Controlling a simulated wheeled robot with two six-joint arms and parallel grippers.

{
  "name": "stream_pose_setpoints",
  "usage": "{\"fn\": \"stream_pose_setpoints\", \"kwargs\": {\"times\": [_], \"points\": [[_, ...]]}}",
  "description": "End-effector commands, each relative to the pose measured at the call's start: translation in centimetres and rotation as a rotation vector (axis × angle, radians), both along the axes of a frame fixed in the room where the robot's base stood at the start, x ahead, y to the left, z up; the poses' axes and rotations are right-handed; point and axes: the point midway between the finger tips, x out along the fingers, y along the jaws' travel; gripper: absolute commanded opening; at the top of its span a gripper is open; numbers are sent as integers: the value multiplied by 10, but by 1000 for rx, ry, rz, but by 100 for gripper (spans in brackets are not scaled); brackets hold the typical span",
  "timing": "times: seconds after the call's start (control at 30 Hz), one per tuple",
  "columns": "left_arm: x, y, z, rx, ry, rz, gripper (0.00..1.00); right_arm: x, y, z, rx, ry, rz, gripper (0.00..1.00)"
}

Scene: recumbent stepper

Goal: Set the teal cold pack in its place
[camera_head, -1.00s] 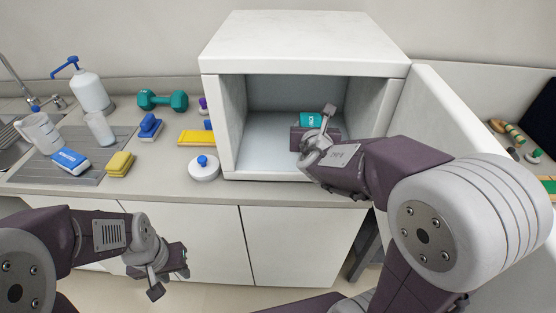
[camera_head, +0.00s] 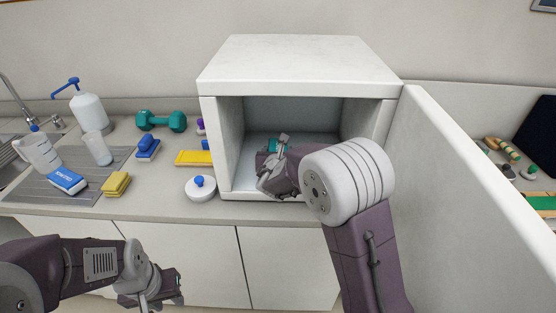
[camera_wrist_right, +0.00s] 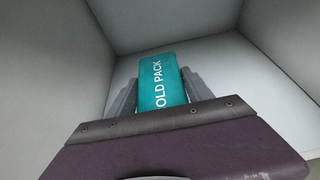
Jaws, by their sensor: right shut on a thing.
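The teal cold pack (camera_wrist_right: 160,82) with white lettering is between the fingers of my right gripper (camera_wrist_right: 158,95) in the right wrist view. The gripper is shut on it. In the head view my right gripper (camera_head: 272,158) is inside the open white cabinet (camera_head: 300,70), and only a sliver of the teal pack shows there, mostly hidden by the gripper. I cannot tell whether the pack touches the cabinet floor. My left gripper (camera_head: 155,292) hangs low in front of the counter, away from the pack; its fingertips are not clear.
The cabinet door (camera_head: 450,175) stands open on the right. A white round container (camera_head: 201,189), yellow tray (camera_head: 193,158), teal dumbbell (camera_head: 161,121), yellow sponge (camera_head: 116,184) and blue-white box (camera_head: 67,180) are on the counter left of the cabinet. The cabinet's back looks empty.

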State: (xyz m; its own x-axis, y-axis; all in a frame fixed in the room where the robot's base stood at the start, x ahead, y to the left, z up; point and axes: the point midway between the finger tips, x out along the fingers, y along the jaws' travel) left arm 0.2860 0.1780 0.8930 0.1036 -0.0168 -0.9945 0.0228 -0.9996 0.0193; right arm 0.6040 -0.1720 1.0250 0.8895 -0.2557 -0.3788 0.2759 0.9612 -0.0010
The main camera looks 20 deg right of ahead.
Motion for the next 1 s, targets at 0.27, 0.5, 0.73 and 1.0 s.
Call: {"fn": "stream_pose_setpoints", "kwargs": {"times": [0.27,0.5,0.73,1.0], "points": [[0,0,-5,0,0,0,36,0,0,-32,-1,0,0,0],[0,0,-8,0,0,0,36,0,0,-34,0,0,0,0],[0,0,-9,0,0,0,36,-1,0,-35,1,3,0,81],[0,0,-4,0,0,0,36,-1,0,-31,0,3,0,81]]}}
